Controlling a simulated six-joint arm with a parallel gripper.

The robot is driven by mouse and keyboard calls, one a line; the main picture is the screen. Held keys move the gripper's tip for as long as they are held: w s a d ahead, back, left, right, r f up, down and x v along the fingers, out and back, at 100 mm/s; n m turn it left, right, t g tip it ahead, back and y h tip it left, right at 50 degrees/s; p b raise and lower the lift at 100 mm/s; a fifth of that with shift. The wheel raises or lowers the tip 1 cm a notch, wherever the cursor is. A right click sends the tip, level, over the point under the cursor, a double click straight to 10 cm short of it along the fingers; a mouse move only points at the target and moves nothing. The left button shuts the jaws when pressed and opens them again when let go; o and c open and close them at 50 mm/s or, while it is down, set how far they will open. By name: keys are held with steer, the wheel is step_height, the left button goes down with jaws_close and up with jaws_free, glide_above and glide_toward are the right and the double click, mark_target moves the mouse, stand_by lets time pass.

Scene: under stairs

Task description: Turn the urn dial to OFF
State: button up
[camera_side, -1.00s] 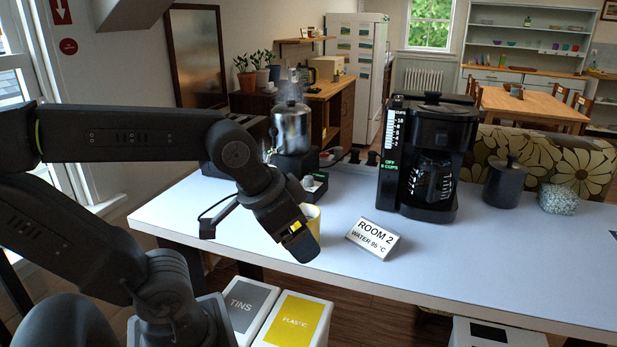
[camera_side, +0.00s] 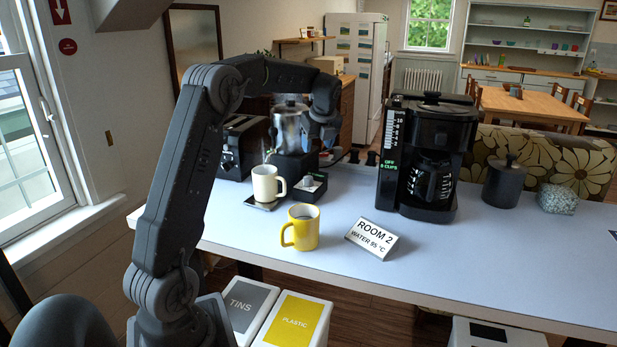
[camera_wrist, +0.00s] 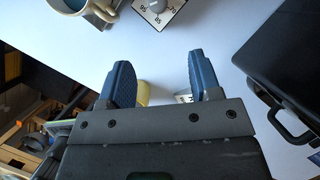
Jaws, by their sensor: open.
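The urn (camera_side: 290,130) is a silver metal vessel on a black base at the back left of the table. A small black box with a pale top (camera_side: 312,183) sits in front of it, beside the cream mug. I cannot make out OFF.
A cream mug (camera_side: 265,184) stands on a dark pad left of the box. A yellow mug (camera_side: 304,229) and a ROOM 2 sign (camera_side: 372,239) stand nearer the front. A black coffee maker (camera_side: 430,155) stands right.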

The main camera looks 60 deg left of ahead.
mark_target(308, 177)
steer(key=shift+m, duration=0.3)
steer(key=x, duration=1)
steer(key=a+x, duration=0.1)
steer(key=x, duration=0.4)
steer(key=shift+r, duration=0.25)
steer(key=c, duration=0.9)
steer(key=shift+c, duration=0.2)
